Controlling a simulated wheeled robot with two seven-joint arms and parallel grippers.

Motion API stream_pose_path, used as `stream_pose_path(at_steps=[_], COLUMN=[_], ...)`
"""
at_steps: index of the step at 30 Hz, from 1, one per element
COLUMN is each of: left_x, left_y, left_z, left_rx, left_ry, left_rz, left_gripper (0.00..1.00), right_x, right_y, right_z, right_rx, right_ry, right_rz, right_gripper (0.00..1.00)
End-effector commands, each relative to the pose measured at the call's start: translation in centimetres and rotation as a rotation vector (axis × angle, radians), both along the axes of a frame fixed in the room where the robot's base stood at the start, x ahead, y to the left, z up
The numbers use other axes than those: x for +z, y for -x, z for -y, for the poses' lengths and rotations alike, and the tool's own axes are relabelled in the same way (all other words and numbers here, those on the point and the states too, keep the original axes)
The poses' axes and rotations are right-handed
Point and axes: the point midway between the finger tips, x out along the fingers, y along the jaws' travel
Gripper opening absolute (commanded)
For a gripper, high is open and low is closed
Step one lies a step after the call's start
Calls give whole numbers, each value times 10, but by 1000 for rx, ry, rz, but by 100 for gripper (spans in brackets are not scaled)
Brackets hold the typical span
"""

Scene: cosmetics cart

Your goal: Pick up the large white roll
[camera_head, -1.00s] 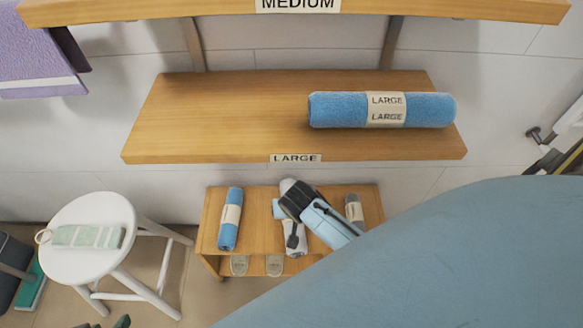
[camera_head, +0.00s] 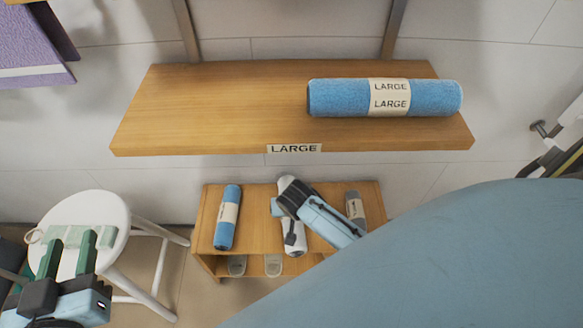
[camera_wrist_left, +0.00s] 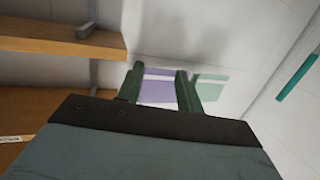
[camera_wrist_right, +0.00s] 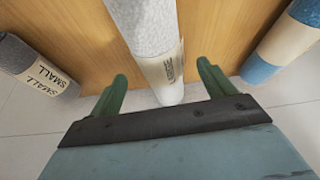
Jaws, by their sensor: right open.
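The large white roll (camera_head: 291,242) lies on the low wooden bench, partly covered in the head view by my right gripper. In the right wrist view the white roll (camera_wrist_right: 145,28), with a pale paper band, runs between the two green fingers of my right gripper (camera_wrist_right: 161,76). That gripper is open, one finger on each side of the roll, with gaps beside it. Its fingertips are hidden in the head view. My left gripper (camera_head: 70,240) is open and empty, in front of the white stool at lower left. Its fingers (camera_wrist_left: 160,75) also show apart in the left wrist view.
A blue roll (camera_head: 228,218) and a grey roll labelled small (camera_wrist_right: 35,66) flank the white one on the bench (camera_head: 262,212). A large blue roll (camera_head: 340,97) lies on the shelf (camera_head: 220,105) above. The stool (camera_head: 112,215) holds a pale green item.

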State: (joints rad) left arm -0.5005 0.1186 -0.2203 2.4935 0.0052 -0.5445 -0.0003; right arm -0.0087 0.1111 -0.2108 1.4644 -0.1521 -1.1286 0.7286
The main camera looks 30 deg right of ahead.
Motion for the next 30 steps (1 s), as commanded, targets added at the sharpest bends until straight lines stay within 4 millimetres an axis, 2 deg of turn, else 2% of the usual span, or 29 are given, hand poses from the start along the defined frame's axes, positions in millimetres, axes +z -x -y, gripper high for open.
stream_pose_path(at_steps=[5, 11, 21, 30], left_x=[18, 49, 95, 109], left_y=[-2, 0, 17, 30], left_z=[5, 10, 13, 9], left_rx=[-9, -22, -37, -36], left_ry=[33, 91, 191, 239], left_rz=[112, 301, 615, 794], left_gripper=[36, 36, 36, 36], right_x=[-7, -16, -33, -49], right_y=[-1, -4, -7, -13], right_z=[1, 2, 4, 7], right_rx=[0, 0, 1, 1], right_ry=[0, 0, 2, 0], right_rz=[0, 0, 0, 0], right_gripper=[82, 82, 82, 82])
